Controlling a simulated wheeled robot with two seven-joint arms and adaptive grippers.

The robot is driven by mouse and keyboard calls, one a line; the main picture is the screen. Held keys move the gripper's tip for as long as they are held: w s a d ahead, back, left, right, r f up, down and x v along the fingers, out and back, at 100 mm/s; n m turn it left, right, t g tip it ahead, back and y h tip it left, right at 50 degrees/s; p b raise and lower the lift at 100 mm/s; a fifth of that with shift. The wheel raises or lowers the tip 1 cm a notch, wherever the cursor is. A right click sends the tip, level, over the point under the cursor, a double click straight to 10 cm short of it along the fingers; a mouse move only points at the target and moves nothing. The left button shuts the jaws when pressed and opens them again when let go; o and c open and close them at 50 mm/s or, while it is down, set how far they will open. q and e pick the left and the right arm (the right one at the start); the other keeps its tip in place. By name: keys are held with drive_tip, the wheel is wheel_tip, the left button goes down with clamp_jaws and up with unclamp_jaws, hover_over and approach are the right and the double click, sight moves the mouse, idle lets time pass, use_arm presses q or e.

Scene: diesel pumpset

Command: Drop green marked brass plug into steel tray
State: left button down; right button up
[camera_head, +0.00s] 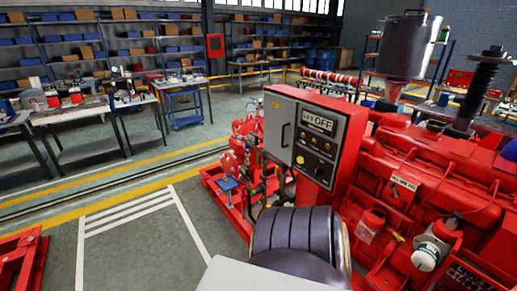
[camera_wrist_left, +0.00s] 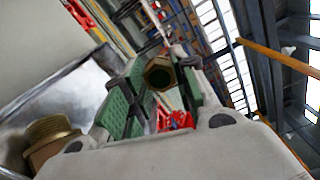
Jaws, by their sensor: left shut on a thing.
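In the left wrist view my left gripper (camera_wrist_left: 163,88) is shut on a brass hex plug (camera_wrist_left: 158,66). The plug sits between the green finger pads near their tips, and its hexagonal end with a dark greenish centre faces the camera. At the lower left of that view is another brass-coloured ribbed piece (camera_wrist_left: 48,130), partly cut off by the frame edge. A shiny grey metal surface (camera_wrist_left: 75,95) lies left of the fingers; I cannot tell whether it is the steel tray. No steel tray is clearly visible in the head view. My right gripper is in neither view.
In the head view a red control cabinet (camera_head: 312,135) stands in front of the red diesel engine (camera_head: 440,190). A grey tank (camera_head: 408,45) rises above it. Worktables (camera_head: 95,112) and shelves stand behind at left. The floor at left is open, with a red frame (camera_head: 22,262) at the corner.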

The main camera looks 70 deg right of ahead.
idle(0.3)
use_arm(q)
drive_tip(key=c, duration=1.1)
unclamp_jaws()
drive_tip(key=shift+o, duration=0.2)
drive_tip(key=shift+v, duration=6)
drive_tip(key=shift+f, duration=0.1)
